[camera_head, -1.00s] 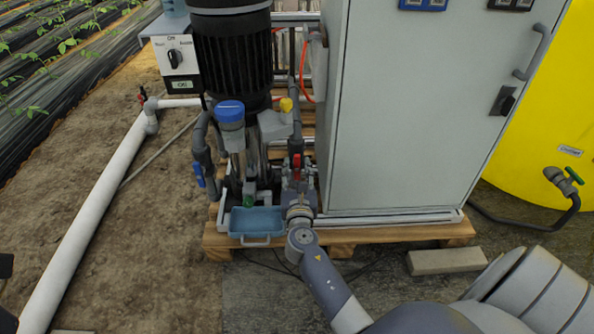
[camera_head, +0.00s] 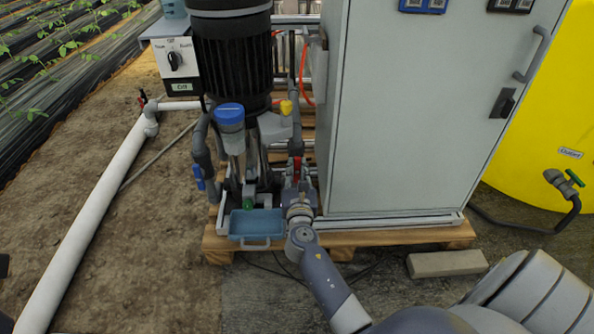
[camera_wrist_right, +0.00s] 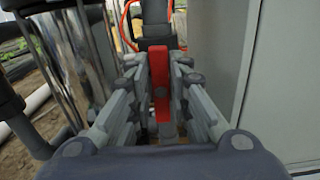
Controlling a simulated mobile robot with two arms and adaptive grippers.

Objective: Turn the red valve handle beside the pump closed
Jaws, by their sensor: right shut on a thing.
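The red valve handle (camera_head: 297,166) stands between the pump (camera_head: 233,50) and the grey cabinet, on a dark grey valve. My right gripper (camera_head: 298,183) reaches it from the front, low over the pallet. In the right wrist view, the red handle (camera_wrist_right: 159,80) runs up and down the picture between the two fingers of my right gripper (camera_wrist_right: 160,75). The fingers are shut on it. The handle's lower end is partly hidden. Only a small dark shape, perhaps part of my left gripper (camera_head: 3,265), shows at the left edge; its jaws cannot be made out.
The cabinet (camera_head: 420,120) rises close to the right of the handle. A blue-capped filter (camera_head: 230,115) and a blue tray (camera_head: 257,224) sit to its left on the wooden pallet (camera_head: 400,237). A concrete block (camera_head: 447,263) lies in front. A yellow tank (camera_head: 540,110) stands at right.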

